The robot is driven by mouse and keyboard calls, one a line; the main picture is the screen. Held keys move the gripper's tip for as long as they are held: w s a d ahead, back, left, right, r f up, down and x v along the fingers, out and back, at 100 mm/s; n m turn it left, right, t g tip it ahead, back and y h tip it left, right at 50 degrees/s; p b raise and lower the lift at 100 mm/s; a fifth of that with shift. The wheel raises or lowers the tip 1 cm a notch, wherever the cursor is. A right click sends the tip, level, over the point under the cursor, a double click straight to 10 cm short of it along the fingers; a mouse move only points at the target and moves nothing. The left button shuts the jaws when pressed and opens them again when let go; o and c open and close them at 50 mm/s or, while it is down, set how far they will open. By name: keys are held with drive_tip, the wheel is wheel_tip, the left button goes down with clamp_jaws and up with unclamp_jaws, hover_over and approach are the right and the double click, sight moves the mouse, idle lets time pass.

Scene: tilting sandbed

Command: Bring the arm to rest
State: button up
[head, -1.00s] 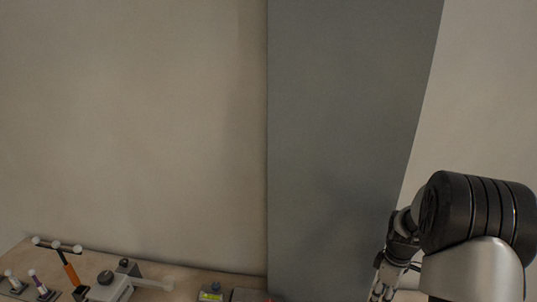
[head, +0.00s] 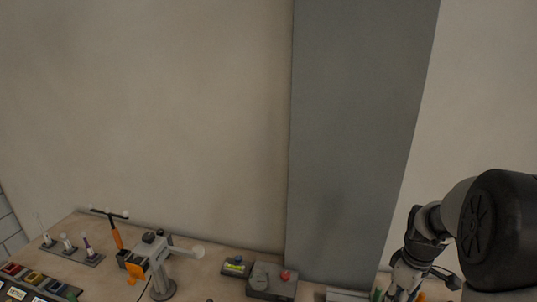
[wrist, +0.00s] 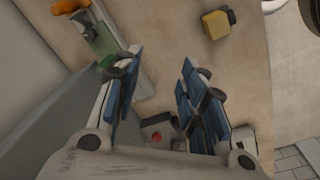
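My gripper (wrist: 162,60) shows in the wrist view as two fingers with blue pads. The fingers stand apart with nothing between them, above the wooden table (wrist: 170,50). In the head view my arm comes in from the lower right and reaches down towards the table; the fingertips are cut off or hidden at the bottom edge there.
In the head view, a grey box with a red button (head: 272,282), a small box with a yellow label (head: 236,267), a grey stand with an orange part (head: 160,275) and an orange-handled tool (head: 117,236) stand on the table. A yellow block (wrist: 216,24) shows in the wrist view.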

drive_tip(key=s+a+r+m+t+b, duration=0.2)
drive_tip(key=s+a+r+m+t, duration=0.15)
drive_tip(key=s+a+r, duration=1.1)
drive_tip(key=s+a+f+m, duration=0.1)
drive_tip(key=s+a+m, duration=0.2)
drive_tip(key=s, duration=0.5)
drive_tip(key=shift+a+b, duration=0.3)
drive_tip(key=shift+a, duration=0.5)
drive_tip(key=shift+d+f+m+t, duration=0.1)
drive_tip(key=shift+m+t, duration=0.15)
drive_tip(key=shift+m, duration=0.1)
